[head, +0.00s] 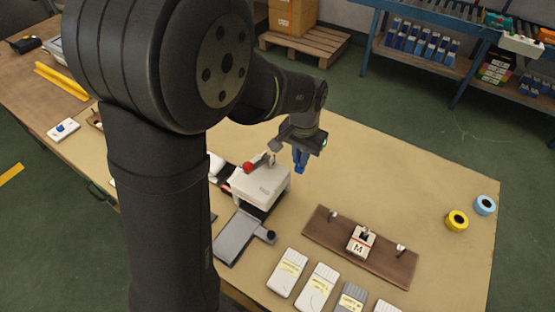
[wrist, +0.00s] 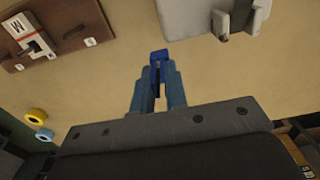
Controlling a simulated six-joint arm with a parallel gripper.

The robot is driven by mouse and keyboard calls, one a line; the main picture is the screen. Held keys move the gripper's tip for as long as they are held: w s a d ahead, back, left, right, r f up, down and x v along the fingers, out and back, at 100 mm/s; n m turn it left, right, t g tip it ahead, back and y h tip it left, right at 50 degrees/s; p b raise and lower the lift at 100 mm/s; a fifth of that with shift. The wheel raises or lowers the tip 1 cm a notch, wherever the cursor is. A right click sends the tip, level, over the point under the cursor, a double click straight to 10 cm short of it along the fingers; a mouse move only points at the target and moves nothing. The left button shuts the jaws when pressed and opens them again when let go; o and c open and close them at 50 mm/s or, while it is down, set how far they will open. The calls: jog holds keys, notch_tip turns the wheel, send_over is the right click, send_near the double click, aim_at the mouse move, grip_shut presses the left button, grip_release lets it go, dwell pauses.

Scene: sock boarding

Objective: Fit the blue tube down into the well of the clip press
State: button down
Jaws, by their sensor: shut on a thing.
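My gripper (wrist: 158,80) is shut on the blue tube (wrist: 159,56). In the wrist view the tube's bright blue end shows between and just past the two blue fingers. In the head view my gripper (head: 300,158) hangs above the table, and fingers and tube blend into one small blue shape. What looks like the clip press is a white block with a red knob (head: 262,183), left of and below my gripper in the picture. Part of it seems to show at the top right of the wrist view (wrist: 187,18). The tube is apart from it. I cannot make out the well.
A grey plate with a dark knob (head: 238,236) lies in front of the white block. A brown board (head: 320,233) with hooks and a block marked M (head: 361,242) is to the right. Several pale packs line the front edge. Yellow (head: 457,220) and light blue (head: 485,205) rolls stand far right.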

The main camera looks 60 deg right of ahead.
jog(key=shift+w+d+f, duration=0.3)
jog(key=shift+w+f, duration=0.7)
jog(key=shift+f, duration=0.3)
jog(key=shift+w+d+f, duration=0.3)
jog(key=shift+w+f, duration=0.7)
jog(key=shift+f, duration=0.25)
jog(key=shift+w+d+f, duration=0.3)
jog(key=shift+w+f, duration=0.7)
jog(key=shift+f, duration=0.3)
jog(key=shift+f, duration=0.1)
jog(key=c, duration=1.4)
grip_release()
jog(key=shift+c, duration=0.2)
notch_tip(320, 180, up, 12)
jog(key=shift+f, duration=0.25)
jog(key=shift+o, duration=0.5)
jog(key=shift+r, duration=0.35)
